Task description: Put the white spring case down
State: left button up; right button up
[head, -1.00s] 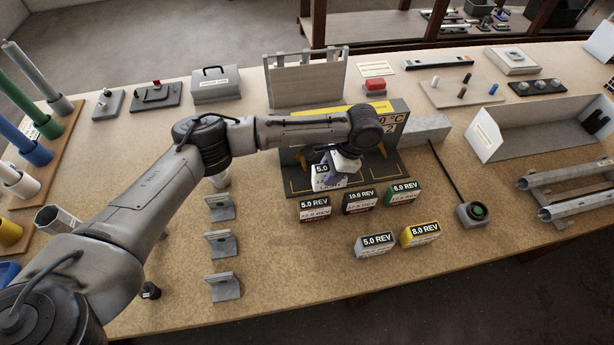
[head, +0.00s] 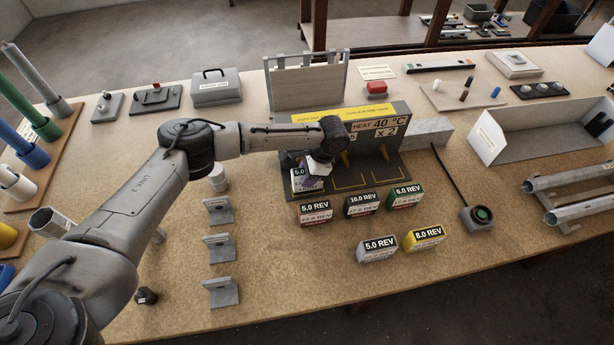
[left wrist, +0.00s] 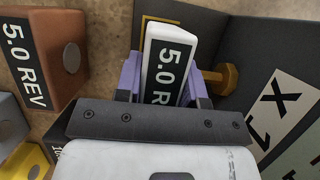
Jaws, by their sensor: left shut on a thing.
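The white spring case (head: 302,182), with a black "5.0" label, is in my left gripper (head: 316,172) over the left end of the dark fixture base (head: 383,177). In the left wrist view the white case (left wrist: 173,38) sits between the purple fingers of my left gripper (left wrist: 166,82), which are shut on it. A brass peg (left wrist: 223,78) is close beside it. I cannot tell whether the case touches the base. The fixture has yellow-outlined bays and a sign reading "HEAT 40 °C" and "x 2". My right gripper is not in view.
In front of the fixture stand a dark red 5.0 REV case (head: 313,213), a black one (head: 362,205), a green one (head: 404,197), a grey one (head: 377,249) and a yellow one (head: 423,237). Grey brackets (head: 220,247) line the left. The fixture's middle and right bays look empty.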

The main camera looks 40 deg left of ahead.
pick_arm(q)
jog(key=shift+f, duration=0.25)
jog(key=shift+f, duration=0.1)
jog(key=o, duration=0.8)
jog(key=p+v, duration=0.1)
jog(key=v, duration=1.1)
